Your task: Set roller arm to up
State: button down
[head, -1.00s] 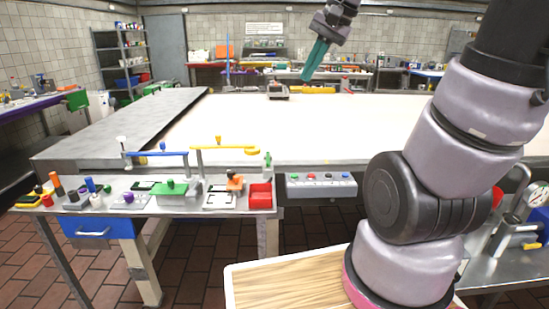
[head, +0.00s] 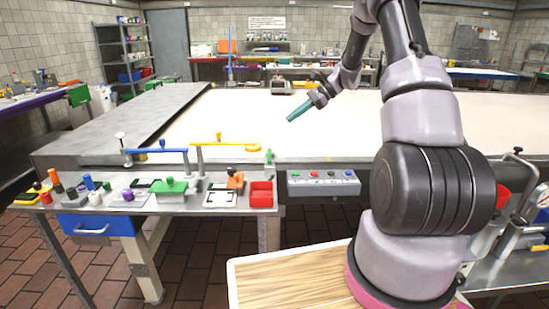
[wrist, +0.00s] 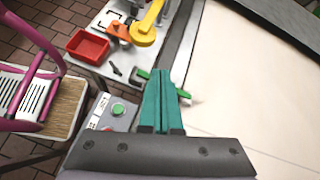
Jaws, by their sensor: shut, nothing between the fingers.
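My gripper (head: 291,118) has slim teal fingers, which are shut and empty. In the head view it is above the white belt surface, pointing down and left. A yellow arm (head: 228,145) with a rounded end and a blue arm (head: 158,151) lie level along the belt's near edge. The yellow arm also shows at the top of the wrist view (wrist: 146,30). A small green lever (head: 269,157) stands right of the yellow arm. In the wrist view the green lever (wrist: 143,73) is partly hidden behind my fingers (wrist: 163,72). I cannot tell which part is the roller arm.
A button box (head: 323,183) hangs at the belt's near side. A red tray (head: 261,195) and several small parts sit on the side table (head: 240,210). The white belt surface (head: 400,120) is broad and mostly clear. A grey device (head: 281,86) stands at its far side.

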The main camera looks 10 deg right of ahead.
aim_at(274, 156)
jog(key=w+d+f+m+y, duration=0.1)
jog(key=f, duration=0.4)
jog(key=w+d+f+m+t+y, duration=0.1)
jog(key=w+f+m, duration=0.1)
jog(key=f, duration=0.3)
jog(key=w+d+f+m+y, duration=0.1)
jog(key=w+f+m, duration=0.1)
jog(key=f, duration=0.3)
jog(key=shift+d+f, duration=0.2)
jog(key=shift+d, duration=0.1)
jog(key=x, duration=1)
jog(key=shift+w+r, duration=0.1)
jog(key=shift+w, duration=0.05)
